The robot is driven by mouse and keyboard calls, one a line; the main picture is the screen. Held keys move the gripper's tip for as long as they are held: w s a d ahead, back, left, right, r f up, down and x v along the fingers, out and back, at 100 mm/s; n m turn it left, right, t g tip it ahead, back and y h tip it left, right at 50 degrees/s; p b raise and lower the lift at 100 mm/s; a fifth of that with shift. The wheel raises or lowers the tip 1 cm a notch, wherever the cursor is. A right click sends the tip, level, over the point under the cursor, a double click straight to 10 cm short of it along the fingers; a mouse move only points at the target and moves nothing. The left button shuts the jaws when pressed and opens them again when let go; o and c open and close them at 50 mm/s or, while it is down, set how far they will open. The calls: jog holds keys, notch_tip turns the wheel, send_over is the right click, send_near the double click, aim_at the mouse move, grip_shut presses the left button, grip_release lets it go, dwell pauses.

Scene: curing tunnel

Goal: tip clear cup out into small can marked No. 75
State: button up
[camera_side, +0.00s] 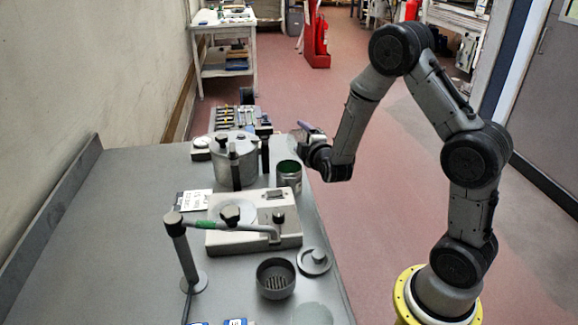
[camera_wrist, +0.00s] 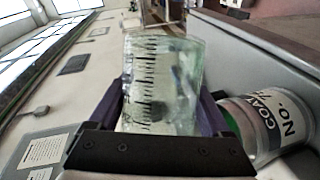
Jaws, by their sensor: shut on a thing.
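The clear cup (camera_wrist: 160,75) with black graduation marks sits between the purple fingers of my gripper (camera_wrist: 161,105) in the wrist view. The gripper is shut on it. I cannot tell how much the cup holds. In the side view my gripper (camera_side: 304,128) is just beyond and above the small can, slightly to its right; the cup is hard to make out there. The small can (camera_side: 289,178) stands upright and open on the bench near its right edge, with green inside.
A large metal pot (camera_side: 235,162) stands left of the can. A white device (camera_side: 255,222) with a jointed arm is in front. A dark round bowl (camera_side: 276,278) and a lid (camera_side: 314,261) lie nearer. The bench's left side is clear.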

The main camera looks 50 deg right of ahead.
jog(key=shift+d+f+m, duration=0.1)
jog(key=shift+d+m, duration=0.3)
jog(key=shift+r+m+y, duration=0.3)
jog(key=shift+m+y, duration=0.1)
jog(key=shift+f+m+y, duration=0.4)
jog(key=shift+m+y, duration=0.2)
jog(key=shift+m, duration=0.3)
jog(key=shift+r+m+y, duration=0.3)
jog(key=shift+r+m, duration=0.1)
jog(key=shift+m, duration=0.1)
jog(key=shift+s+d+f+m+y, duration=0.1)
jog(key=shift+d+f+m+y, duration=0.2)
jog(key=shift+f+m+y, duration=0.3)
jog(key=s+d+f+m+y, duration=0.1)
jog(key=d+f+m+y, duration=0.2)
jog(key=f, duration=0.4)
jog(key=shift+d+m, duration=0.65)
jog(key=shift+m, duration=0.25)
jog(key=shift+s+d+f, duration=0.1)
